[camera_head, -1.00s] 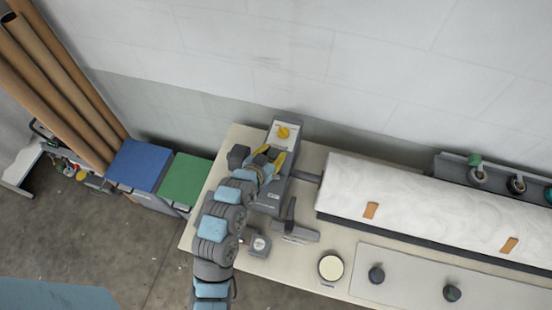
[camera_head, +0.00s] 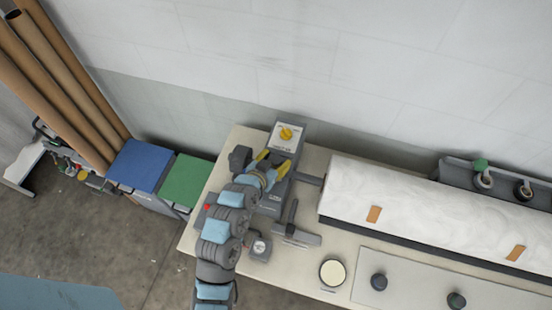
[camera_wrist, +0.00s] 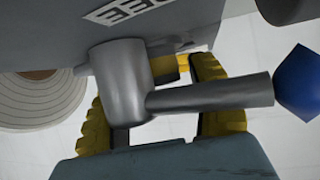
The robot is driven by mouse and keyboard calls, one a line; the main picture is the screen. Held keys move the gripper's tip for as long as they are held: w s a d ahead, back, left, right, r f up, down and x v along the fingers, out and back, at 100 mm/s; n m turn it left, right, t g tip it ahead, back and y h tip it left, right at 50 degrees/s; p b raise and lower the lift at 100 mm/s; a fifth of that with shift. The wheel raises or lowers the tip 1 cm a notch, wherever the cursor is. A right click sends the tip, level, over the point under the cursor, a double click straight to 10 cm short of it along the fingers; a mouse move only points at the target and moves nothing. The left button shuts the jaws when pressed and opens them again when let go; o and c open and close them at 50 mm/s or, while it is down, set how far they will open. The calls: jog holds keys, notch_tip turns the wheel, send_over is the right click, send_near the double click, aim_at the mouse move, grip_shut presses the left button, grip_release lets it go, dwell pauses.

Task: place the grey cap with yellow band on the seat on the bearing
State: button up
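I cannot pick out a grey cap with a yellow band in either view. Two dark round caps, one at the left (camera_head: 378,282) and a greenish one (camera_head: 456,300), stand on the pale front panel (camera_head: 415,295). A green-topped piece (camera_head: 481,165) and a dark one (camera_head: 524,186) sit on the rear rack. I cannot tell which part is the bearing seat. My gripper (camera_head: 272,163) is over the grey machine box. In the wrist view its yellow fingers (camera_wrist: 155,105) are apart. A grey hub (camera_wrist: 122,80) with a blue-tipped lever shows between and across them; I cannot tell whether they touch it.
The grey box carries a yellow knob (camera_head: 286,134). A small gauge (camera_head: 259,248) and a round pale dial (camera_head: 332,272) sit near the front. Blue (camera_head: 140,165) and green (camera_head: 187,181) boxes stand left of the table.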

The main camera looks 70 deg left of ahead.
jog(key=shift+r, duration=0.25)
jog(key=b+v, duration=0.1)
jog(key=v, duration=0.5)
jog(key=shift+s+d+b, duration=0.2)
jog(key=shift+s+b, duration=0.15)
jog(key=p+v, duration=0.3)
jog(key=v, duration=0.1)
jog(key=shift+w+r, duration=0.1)
jog(key=shift+r, duration=0.05)
jog(key=shift+s+d+r+p, duration=0.2)
jog(key=shift+s+d+p, duration=0.2)
jog(key=shift+p, duration=0.2)
